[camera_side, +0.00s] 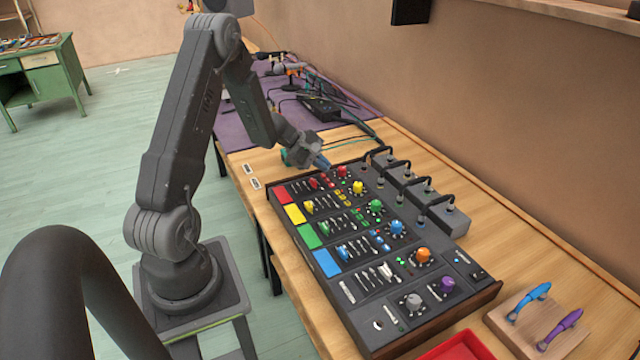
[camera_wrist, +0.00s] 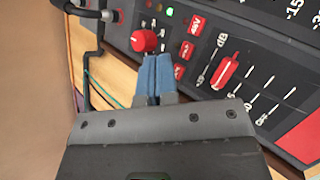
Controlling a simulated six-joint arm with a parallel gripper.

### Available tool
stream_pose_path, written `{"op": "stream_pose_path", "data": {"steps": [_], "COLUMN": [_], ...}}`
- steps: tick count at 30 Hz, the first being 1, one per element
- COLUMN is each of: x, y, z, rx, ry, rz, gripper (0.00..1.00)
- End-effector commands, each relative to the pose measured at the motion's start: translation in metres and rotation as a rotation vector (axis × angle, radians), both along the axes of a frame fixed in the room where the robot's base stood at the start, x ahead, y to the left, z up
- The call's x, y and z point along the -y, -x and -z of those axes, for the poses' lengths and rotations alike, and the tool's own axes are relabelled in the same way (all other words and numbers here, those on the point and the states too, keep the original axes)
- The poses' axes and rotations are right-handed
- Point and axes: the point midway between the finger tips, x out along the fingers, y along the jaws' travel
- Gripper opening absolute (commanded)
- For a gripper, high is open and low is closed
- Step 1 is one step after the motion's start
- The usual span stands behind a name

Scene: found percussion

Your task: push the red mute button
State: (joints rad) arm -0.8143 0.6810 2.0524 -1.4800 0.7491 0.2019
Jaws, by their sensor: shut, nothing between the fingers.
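The mixer console (camera_side: 318,283) lies on the wooden bench. In its far red row, small red buttons (camera_side: 328,179) sit beside a red knob (camera_side: 342,171). In the wrist view a column of red buttons shows: a top one (camera_wrist: 197,25), a middle one (camera_wrist: 187,49) and a lower one (camera_wrist: 179,72) partly beside my fingers. Their markings are too blurred to tell which is the mute. My gripper (camera_side: 323,163) is shut and empty above the console's far end. In the wrist view its blue fingertips (camera_wrist: 155,58) appear just below the red knob (camera_wrist: 144,40) and left of the buttons.
A red fader cap (camera_wrist: 225,70) stands right of the buttons. Black cables arch from grey boxes (camera_side: 445,217) along the console's right side. A purple cloth (camera_side: 240,132) with gear lies beyond. A board with blue and purple handles (camera_side: 520,320) and a red tray (camera_side: 455,350) are near.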

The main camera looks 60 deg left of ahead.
Motion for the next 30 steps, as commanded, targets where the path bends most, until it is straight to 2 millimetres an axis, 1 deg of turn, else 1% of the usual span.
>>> {"op": "stream_pose_path", "data": {"steps": [2, 5, 18, 21, 30], "x": [0.0, 0.0, -0.001, -0.001, 0.0], "y": [0.0, 0.0, 0.0, 0.0, 0.0], "z": [-0.001, -0.008, -0.05, -0.057, -0.06], "rx": [0.0, 0.002, 0.003, 0.002, 0.0], "ry": [0.0, -0.002, -0.002, -0.002, 0.0], "rz": [0.0, 0.0, 0.0, 0.0, 0.0], "gripper": [0.0, 0.0, 0.0, 0.0, 0.0]}}
